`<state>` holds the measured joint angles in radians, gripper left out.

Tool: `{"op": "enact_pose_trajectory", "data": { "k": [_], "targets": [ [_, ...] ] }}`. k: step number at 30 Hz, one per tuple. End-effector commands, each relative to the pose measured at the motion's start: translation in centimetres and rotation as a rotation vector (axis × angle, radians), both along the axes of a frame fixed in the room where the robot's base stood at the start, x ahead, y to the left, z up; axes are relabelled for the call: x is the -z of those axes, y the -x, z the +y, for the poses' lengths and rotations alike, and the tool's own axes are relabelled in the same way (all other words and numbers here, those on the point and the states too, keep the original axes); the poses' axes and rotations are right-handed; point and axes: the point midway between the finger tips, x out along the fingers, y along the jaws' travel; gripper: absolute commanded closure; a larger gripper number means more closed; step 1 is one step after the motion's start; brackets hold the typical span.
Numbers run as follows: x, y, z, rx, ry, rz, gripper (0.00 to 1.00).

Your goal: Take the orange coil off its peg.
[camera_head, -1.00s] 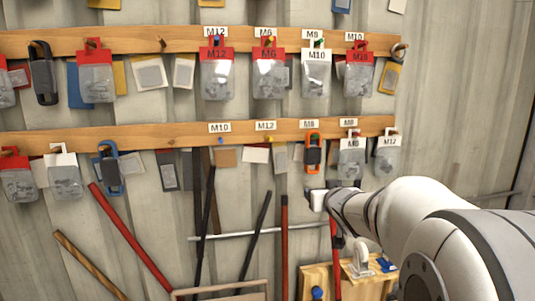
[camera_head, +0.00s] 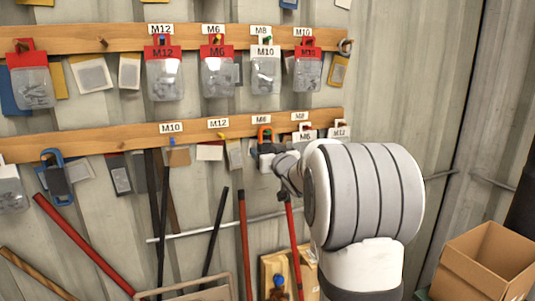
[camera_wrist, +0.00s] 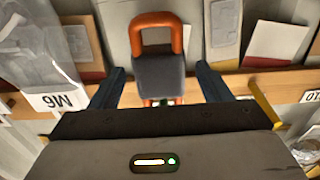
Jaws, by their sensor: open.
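The orange coil (camera_wrist: 151,19) is a loop with a dark grey wrap around its middle. It hangs on the lower wooden rail, under an M8 label. In the head view only its orange top (camera_head: 265,130) shows clearly; my gripper (camera_head: 268,151) covers the rest. In the wrist view, which looks upside down, my gripper (camera_wrist: 160,70) is open. Its two dark fingers stand on either side of the grey wrap, with a gap on both sides. The peg is mostly hidden behind my gripper body; a bit of green shows near it.
A bag labelled M6 (camera_wrist: 32,45) hangs close beside one finger in the wrist view. The wooden rail (camera_head: 90,142) runs behind the coil. Tags and cards hang around. More bags hang on the upper rail (camera_head: 100,37). An open cardboard box (camera_head: 480,268) stands at lower right.

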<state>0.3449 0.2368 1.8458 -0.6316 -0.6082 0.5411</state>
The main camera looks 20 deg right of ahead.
Motion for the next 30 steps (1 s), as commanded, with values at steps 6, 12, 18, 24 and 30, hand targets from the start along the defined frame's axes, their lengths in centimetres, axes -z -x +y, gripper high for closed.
{"op": "enact_pose_trajectory", "data": {
  "k": [6, 12, 18, 24, 30],
  "targets": [
    [0.05, -0.17, -0.01, 0.0, 0.0, 0.001, 0.29],
    [0.05, -0.14, -0.05, 0.001, 0.0, 0.001, 0.41],
    [0.04, -0.13, -0.09, 0.001, 0.0, 0.001, 0.57],
    [0.04, -0.12, -0.11, 0.002, 0.0, 0.001, 0.73],
    [-0.17, -0.11, -0.13, 0.002, 0.0, -0.001, 0.8]
  ]
}}
